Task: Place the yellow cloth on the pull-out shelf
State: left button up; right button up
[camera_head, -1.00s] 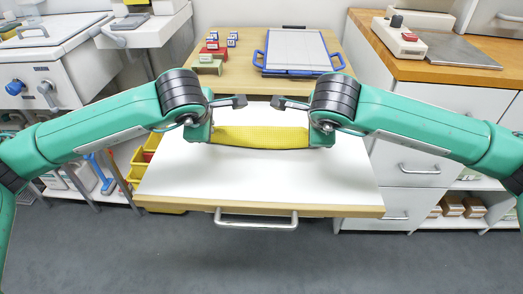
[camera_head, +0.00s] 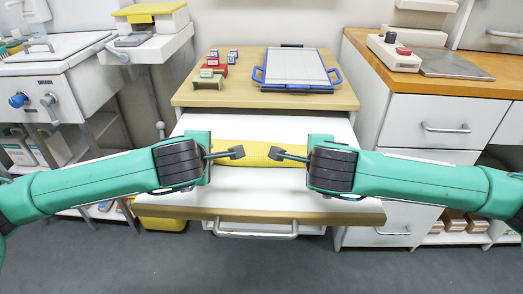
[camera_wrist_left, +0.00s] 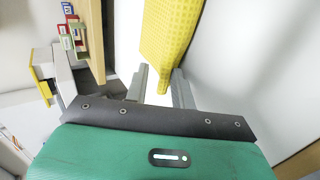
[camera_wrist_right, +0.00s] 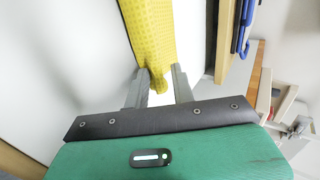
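The yellow cloth (camera_head: 258,152) is a long, narrow textured strip over the white pull-out shelf (camera_head: 240,130), between my two grippers. I cannot tell whether its whole underside rests there. My left gripper (camera_head: 237,152) is at its left end and my right gripper (camera_head: 277,153) at its right end. The left wrist view shows the cloth (camera_wrist_left: 168,40) reaching between spread fingers. The right wrist view shows the other end of the cloth (camera_wrist_right: 152,45), also between spread fingers with white gaps. Both grippers look open. The cloth's ends are partly hidden by the grippers in the head view.
Behind the shelf is a wooden top (camera_head: 215,95) with a blue-framed board (camera_head: 297,70) and small red and green blocks (camera_head: 210,75). A wood-topped cabinet (camera_head: 430,75) stands right, a white unit (camera_head: 65,75) left.

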pick_arm(q)
jog(key=shift+o, duration=1.1)
pick_arm(e)
jog(key=shift+o, duration=1.2)
pick_arm(q)
jog(key=shift+s+r, duration=0.1)
jog(key=shift+r, duration=0.25)
pick_arm(e)
jog(key=shift+s+r, duration=0.1)
jog(key=shift+r, duration=0.3)
pick_arm(q)
jog(key=s+r, duration=0.5)
jog(key=r, duration=0.3)
jog(key=shift+s+r, duration=0.15)
jog(key=shift+s, duration=0.25)
pick_arm(e)
jog(key=s+r, duration=0.5)
jog(key=r, duration=0.3)
jog(key=shift+s, duration=0.4)
